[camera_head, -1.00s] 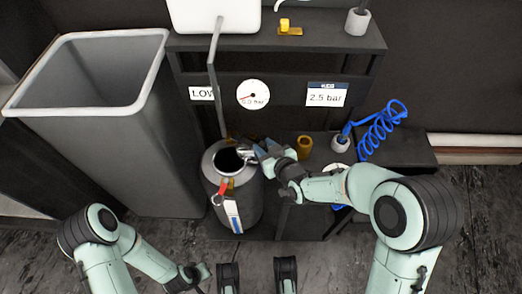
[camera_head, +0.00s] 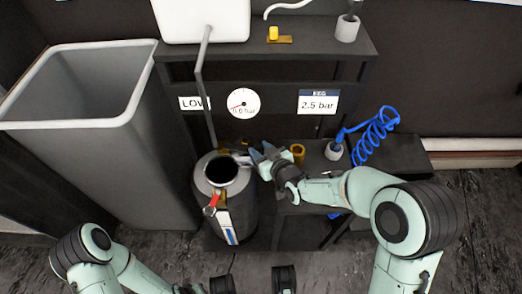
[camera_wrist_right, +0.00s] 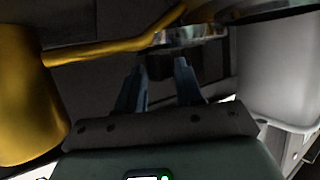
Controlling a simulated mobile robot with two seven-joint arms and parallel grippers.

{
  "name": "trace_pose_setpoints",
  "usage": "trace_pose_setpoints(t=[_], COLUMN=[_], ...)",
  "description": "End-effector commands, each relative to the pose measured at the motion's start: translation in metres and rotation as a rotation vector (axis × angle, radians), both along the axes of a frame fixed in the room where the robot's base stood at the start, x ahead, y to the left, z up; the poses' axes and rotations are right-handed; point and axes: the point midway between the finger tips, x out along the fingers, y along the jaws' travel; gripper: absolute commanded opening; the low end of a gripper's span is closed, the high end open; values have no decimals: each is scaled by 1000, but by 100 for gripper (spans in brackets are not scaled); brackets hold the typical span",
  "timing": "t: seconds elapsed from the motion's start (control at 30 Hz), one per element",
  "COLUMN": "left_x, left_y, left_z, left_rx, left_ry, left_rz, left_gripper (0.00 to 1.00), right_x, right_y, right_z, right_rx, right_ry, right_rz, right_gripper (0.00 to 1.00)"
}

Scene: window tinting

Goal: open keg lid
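The grey metal keg (camera_head: 238,212) stands upright in front of the bench, with a dark round mouth (camera_head: 221,170) at its top. A small silver piece (camera_head: 243,161) lies at the right rim of the mouth; I cannot tell whether it belongs to the lid. My right gripper (camera_head: 262,154) is just right of this rim with its fingers apart. The right wrist view shows the spread fingers (camera_wrist_right: 158,78) below a shiny metal edge (camera_wrist_right: 190,36), with nothing clearly held. My left gripper is mostly cut off at the bottom edge, far from the keg.
A large grey bin (camera_head: 150,150) stands left of the keg. A brass cup (camera_head: 298,153) and a blue coiled hose (camera_head: 375,135) are on the bench to the right. A metal pipe (camera_head: 203,95) rises behind the keg. A gauge (camera_head: 243,103) hangs on the panel.

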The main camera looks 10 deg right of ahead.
Motion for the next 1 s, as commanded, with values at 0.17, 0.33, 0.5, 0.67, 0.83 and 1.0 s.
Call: trace_pose_setpoints(t=[0.17,0.33,0.5,0.67,0.83,1.0], left_x=[0,0,8,23,40,52], left_y=[0,0,-1,-3,-6,-7], left_z=[0,0,7,20,35,46], left_rx=[0,0,2,4,7,9], left_ry=[0,-1,-26,-77,-136,-177], left_rz=[0,-1,-3,-7,-10,-12], left_gripper=[0,0,0,0,0,0], right_x=[1,0,-13,-42,-76,-100], right_y=[-2,-1,-6,-18,-31,-42], right_z=[0,0,8,22,37,47], right_rx=[0,0,1,1,1,0], right_ry=[-1,0,-1,-2,-3,-2], right_rz=[-3,-1,-3,-4,-4,-5], right_gripper=[51,51,51,51,51,51])
